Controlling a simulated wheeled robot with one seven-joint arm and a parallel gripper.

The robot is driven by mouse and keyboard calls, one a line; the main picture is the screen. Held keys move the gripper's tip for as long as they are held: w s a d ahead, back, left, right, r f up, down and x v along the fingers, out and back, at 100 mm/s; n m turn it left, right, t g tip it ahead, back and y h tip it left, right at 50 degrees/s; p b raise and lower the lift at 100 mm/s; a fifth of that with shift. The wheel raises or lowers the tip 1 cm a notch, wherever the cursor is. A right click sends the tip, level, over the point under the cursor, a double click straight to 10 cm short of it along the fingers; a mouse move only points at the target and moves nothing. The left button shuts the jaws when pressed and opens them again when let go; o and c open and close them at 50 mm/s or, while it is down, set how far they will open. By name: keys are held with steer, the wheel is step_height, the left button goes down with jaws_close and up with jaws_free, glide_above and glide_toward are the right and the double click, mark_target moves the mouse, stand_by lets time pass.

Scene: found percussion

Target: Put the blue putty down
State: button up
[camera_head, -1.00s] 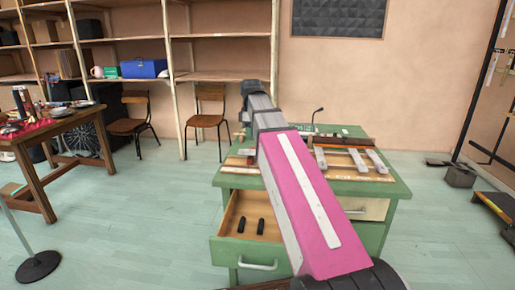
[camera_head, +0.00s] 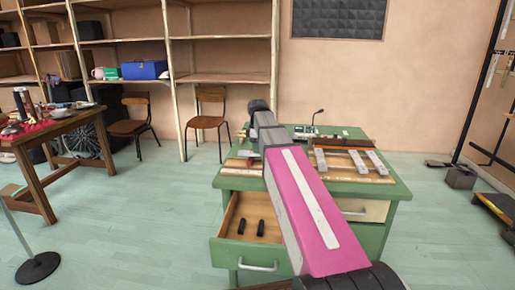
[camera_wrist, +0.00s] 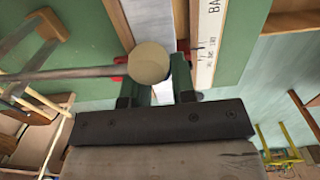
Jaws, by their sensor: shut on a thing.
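My gripper (camera_wrist: 158,88) shows in the wrist view with dark green fingers, pointing down over the green workbench. It is shut on a beater with a pale round head (camera_wrist: 148,62), which sits between the fingers; its thin grey stick (camera_wrist: 60,73) runs to the left. In the head view my arm reaches over the left part of the green workbench (camera_head: 398,190) and hides most of the gripper. I see no blue putty in either view; it may be hidden.
The bench's open drawer (camera_head: 240,228) holds two small black items. A side table (camera_head: 60,122) with clutter stands at left. Floor around is mostly clear.

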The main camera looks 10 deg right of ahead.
steer(key=shift+f, duration=0.1)
steer(key=o, duration=0.9)
step_height(320, 180, up, 12)
stand_by(0.3)
